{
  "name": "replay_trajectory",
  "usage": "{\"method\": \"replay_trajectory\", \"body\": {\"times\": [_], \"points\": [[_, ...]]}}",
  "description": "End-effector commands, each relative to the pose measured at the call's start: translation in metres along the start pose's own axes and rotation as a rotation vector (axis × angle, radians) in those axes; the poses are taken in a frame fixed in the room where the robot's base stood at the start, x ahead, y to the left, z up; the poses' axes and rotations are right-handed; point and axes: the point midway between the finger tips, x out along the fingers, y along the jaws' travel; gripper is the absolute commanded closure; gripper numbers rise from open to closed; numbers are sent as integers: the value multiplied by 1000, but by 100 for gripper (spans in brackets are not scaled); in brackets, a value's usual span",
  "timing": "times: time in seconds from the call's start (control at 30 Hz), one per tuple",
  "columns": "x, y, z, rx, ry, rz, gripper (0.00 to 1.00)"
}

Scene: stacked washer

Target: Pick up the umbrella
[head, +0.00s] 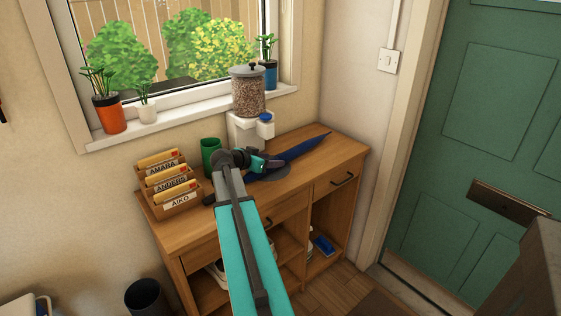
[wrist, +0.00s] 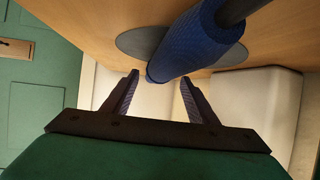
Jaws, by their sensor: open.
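A folded dark blue umbrella (head: 303,147) lies across the top of the wooden cabinet, its pointed end toward the back right. Part of it is hidden behind my arm and gripper (head: 275,164), which are over the cabinet top. In the wrist view, the umbrella (wrist: 196,42) lies just beyond the tips of my gripper (wrist: 160,82). The two fingers are apart, with nothing between them. The near end of the umbrella's blue part is close to the gap; I cannot tell whether it touches a finger.
A grey disc (wrist: 137,43) lies under the umbrella. A green cup (head: 210,156), a letter rack (head: 180,205) and a white dispenser (head: 243,130) stand on the wooden cabinet (head: 345,152). A green door (head: 460,150) is at right.

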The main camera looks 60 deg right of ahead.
Motion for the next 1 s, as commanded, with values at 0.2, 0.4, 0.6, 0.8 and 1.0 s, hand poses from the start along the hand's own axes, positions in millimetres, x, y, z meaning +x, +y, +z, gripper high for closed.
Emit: {"method": "replay_trajectory", "body": {"times": [0.2, 0.4, 0.6, 0.8, 1.0], "points": [[28, 0, -1, 0, 0, 2, 47], [38, 0, 0, 0, 0, 0, 47], [38, 0, 0, 0, 0, 0, 47], [38, 1, 0, 0, 0, 1, 47], [38, 1, 0, 1, 0, 1, 60]]}}
